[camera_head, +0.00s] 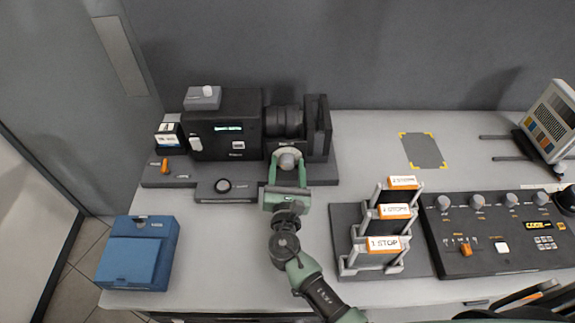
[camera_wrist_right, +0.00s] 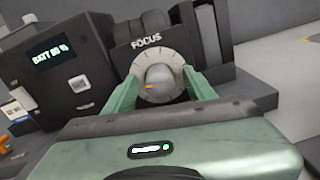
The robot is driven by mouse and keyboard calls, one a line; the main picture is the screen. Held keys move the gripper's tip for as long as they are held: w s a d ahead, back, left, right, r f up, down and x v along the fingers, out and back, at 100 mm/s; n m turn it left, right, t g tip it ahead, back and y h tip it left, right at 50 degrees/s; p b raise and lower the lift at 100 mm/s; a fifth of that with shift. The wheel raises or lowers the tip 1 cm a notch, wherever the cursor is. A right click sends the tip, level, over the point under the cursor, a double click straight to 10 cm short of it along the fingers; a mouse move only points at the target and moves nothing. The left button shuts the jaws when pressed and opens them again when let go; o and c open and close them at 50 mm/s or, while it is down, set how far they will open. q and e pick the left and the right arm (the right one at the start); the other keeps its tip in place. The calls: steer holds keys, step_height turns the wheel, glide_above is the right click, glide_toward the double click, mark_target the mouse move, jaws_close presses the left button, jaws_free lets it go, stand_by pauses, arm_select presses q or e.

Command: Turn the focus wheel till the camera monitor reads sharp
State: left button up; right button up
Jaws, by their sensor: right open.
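The focus wheel (camera_wrist_right: 158,83) is a grey knob with an orange mark on a pale dial, under the word FOCUS. In the head view the focus wheel (camera_head: 286,160) sits low on the front of the black camera (camera_head: 222,125). My right gripper (camera_head: 287,172) is open, with one green finger on each side of the wheel. In the right wrist view its fingers (camera_wrist_right: 160,90) flank the dial; I cannot tell whether they touch it. The camera's small green-lit display shows in both views and reads like a battery level in the wrist view.
A blue box (camera_head: 139,252) stands at the front left. A rack with orange-labelled stop pieces (camera_head: 385,240) and a black control panel (camera_head: 495,235) stand right of my arm. A colour chart (camera_head: 552,118) is at the far right. The table around the yellow-cornered grey patch (camera_head: 422,150) is clear.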

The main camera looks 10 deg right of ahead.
steer(key=shift+s+a, duration=0.1)
jaws_close()
steer(key=m+b, duration=0.2)
steer(key=shift+f+m+b, duration=0.25)
steer(key=shift+m+b, duration=0.15)
steer(key=shift+r+m+b, duration=0.1)
steer(key=shift+m+b, duration=0.25)
steer(key=shift+m, duration=0.35)
steer(key=shift+r+m, duration=0.2)
steer(key=shift+m, duration=0.2)
arm_select(q)
steer(key=f, duration=0.3)
steer(key=shift+w+d+f, duration=0.15)
steer(key=shift+d+f, duration=0.05)
steer(key=shift+f, duration=0.05)
arm_select(e)
jaws_free()
